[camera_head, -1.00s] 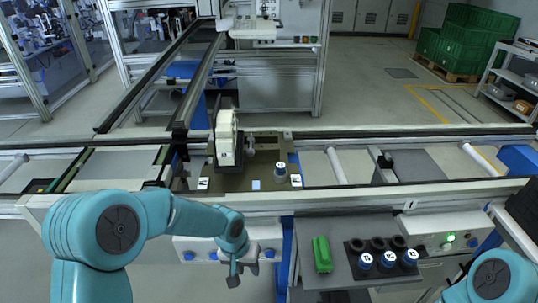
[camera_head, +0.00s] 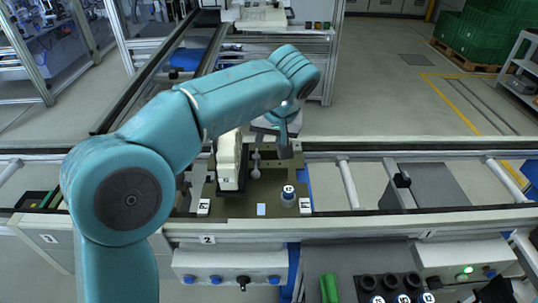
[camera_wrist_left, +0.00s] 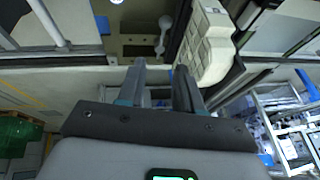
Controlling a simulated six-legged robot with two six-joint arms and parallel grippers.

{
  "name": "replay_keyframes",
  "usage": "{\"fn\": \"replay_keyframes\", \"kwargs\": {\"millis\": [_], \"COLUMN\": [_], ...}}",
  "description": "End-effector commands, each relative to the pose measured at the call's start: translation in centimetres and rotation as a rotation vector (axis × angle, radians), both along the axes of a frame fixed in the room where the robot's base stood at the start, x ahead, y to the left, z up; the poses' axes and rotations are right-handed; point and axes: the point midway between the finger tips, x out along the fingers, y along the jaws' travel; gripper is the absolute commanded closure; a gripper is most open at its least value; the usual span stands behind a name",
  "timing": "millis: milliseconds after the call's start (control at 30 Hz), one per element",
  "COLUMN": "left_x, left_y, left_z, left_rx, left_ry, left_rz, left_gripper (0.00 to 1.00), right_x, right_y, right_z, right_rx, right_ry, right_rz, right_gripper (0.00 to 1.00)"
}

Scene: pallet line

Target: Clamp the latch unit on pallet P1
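The pallet (camera_head: 240,208) is a dark olive plate on the line, with white labels at its front corners. A cream block-shaped unit (camera_head: 229,163) stands upright on its left part; it also shows in the left wrist view (camera_wrist_left: 207,45). Beside it is a small grey lever with a round knob (camera_head: 256,173), also in the left wrist view (camera_wrist_left: 162,38). I cannot tell which part is the latch. My left gripper (camera_head: 284,150) is above the pallet's rear right part, right of the lever. Its fingers (camera_wrist_left: 160,70) are apart and empty. My right gripper is out of view.
A blue-and-white cylinder (camera_head: 288,197) stands on the pallet's front right. A dark holder with several cups (camera_head: 392,283) and a green part (camera_head: 328,288) are on the front shelf. Conveyor rails (camera_head: 430,215) run left and right.

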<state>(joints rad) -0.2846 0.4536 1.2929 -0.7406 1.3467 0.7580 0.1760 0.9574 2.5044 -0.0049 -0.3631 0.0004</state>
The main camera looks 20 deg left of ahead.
Motion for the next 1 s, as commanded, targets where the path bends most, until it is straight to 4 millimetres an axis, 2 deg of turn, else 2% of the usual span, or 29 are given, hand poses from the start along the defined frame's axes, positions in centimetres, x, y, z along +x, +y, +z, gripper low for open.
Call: {"fn": "replay_keyframes", "kwargs": {"millis": [100,233,700,800,1000], "left_x": [-0.4,-0.5,2.2,2.8,3.5], "left_y": [0.4,1.0,4.4,4.9,5.5], "left_z": [0.6,-0.8,-10.5,-12.1,-13.8], "left_rx": [0.007,0.008,0.007,0.005,0.005], "left_ry": [-0.006,-0.003,-0.001,-0.001,-0.005], "left_rz": [0.018,0.024,0.022,0.022,0.019], "left_gripper": [0.65,0.65,0.65,0.65,0.65], "right_x": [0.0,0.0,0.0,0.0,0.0], "right_y": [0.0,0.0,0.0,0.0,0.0], "right_z": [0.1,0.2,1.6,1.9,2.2], "right_rx": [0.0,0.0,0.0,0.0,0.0], "right_ry": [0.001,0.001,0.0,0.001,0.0], "right_rz": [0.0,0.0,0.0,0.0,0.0], "right_gripper": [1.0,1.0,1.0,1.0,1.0]}}
